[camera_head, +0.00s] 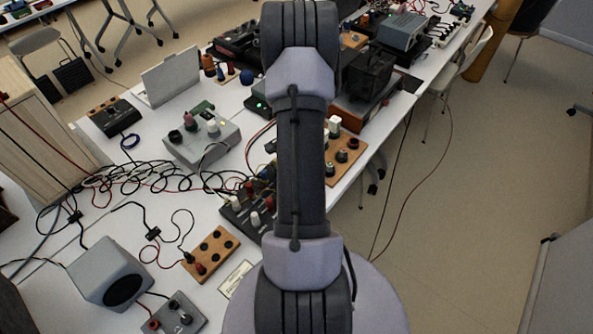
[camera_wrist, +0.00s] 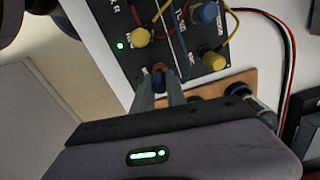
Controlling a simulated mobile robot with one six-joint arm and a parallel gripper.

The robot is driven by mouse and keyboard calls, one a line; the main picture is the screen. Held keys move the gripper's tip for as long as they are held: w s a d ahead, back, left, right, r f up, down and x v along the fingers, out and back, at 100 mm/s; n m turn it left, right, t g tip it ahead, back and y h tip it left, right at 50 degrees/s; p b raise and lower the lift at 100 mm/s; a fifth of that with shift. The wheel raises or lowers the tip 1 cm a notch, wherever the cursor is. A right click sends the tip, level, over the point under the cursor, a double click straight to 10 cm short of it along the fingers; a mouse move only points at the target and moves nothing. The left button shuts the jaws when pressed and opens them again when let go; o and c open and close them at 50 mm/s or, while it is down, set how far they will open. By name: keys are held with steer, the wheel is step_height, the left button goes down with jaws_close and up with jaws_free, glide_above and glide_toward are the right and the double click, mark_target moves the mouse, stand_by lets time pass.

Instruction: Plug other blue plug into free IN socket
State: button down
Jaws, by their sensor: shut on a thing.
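In the wrist view my gripper (camera_wrist: 159,76) is shut on a small dark plug (camera_wrist: 159,83), which looks blue and is mostly hidden between the fingers. The fingertips are at the lower edge of a black panel (camera_wrist: 185,38), close to a reddish-brown round part that may be a socket. I cannot tell whether the plug touches it. A blue plug or knob (camera_wrist: 205,13) and yellow ones (camera_wrist: 140,37) (camera_wrist: 214,60) are on the panel. The socket labels are too blurred to read. In the head view my arm hides the gripper.
A wooden board (camera_wrist: 215,90) with dark knobs lies beside the fingers. Red, blue and yellow leads cross the panel. In the head view a grey speaker (camera_head: 92,267), a wooden socket board (camera_head: 210,253), a grey box (camera_head: 185,150) and tangled cables crowd the white table.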

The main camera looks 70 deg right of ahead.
steer(key=shift+f+b, duration=0.55)
steer(key=shift+f, duration=0.2)
steer(key=c, duration=1.3)
jaws_free()
steer(key=shift+r, duration=0.1)
steer(key=shift+r+p, duration=2.5)
steer(key=shift+r, duration=1.3)
steer(key=shift+f, duration=0.1)
